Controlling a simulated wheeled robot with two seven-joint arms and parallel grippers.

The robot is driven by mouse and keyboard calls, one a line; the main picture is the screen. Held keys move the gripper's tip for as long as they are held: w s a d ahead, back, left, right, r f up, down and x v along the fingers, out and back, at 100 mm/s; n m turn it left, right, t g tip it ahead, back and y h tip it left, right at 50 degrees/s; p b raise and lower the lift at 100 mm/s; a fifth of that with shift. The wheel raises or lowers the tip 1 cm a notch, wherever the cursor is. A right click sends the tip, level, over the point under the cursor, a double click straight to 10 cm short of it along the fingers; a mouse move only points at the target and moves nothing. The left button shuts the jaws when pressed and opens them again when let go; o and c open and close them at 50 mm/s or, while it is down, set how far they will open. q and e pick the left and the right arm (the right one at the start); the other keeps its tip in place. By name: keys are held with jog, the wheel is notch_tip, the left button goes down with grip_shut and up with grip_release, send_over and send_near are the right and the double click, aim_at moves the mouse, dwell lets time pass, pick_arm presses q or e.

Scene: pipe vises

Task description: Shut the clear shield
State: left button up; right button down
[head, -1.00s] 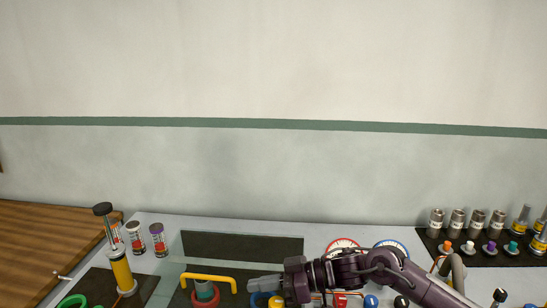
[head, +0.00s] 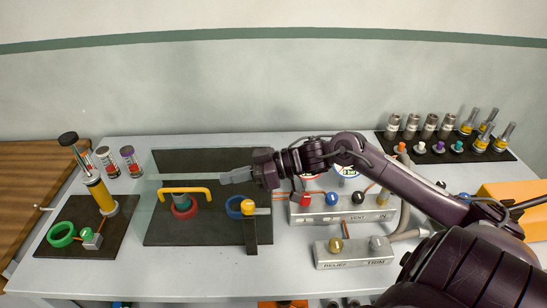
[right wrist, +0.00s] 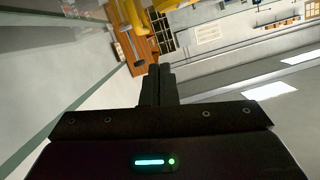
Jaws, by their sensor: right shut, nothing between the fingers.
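The clear shield (head: 150,186) is a faint see-through panel over the dark mat at the left of the bench. Its yellow bar handle (head: 185,190) shows in the head view, above a red ring fixture (head: 184,207). The shield's edges are hard to make out, so I cannot tell its exact angle. My right gripper (head: 222,178) is shut and empty. Its fingertips point left, just right of and slightly above the handle in the picture, and look apart from it. In the right wrist view the shut fingers (right wrist: 158,85) show. My left gripper is out of view.
A yellow pump (head: 97,190) and a green ring (head: 61,234) are at left. Grey valve blocks (head: 352,250) and gauges sit at right under my arm. A dark strip (head: 190,160) lies behind.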

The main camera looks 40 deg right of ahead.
jog(key=b+v, duration=0.1)
jog(key=v, duration=0.8)
jog(key=shift+s+f+b, duration=0.15)
jog(key=shift+s+b, duration=0.15)
jog(key=shift+b, duration=0.1)
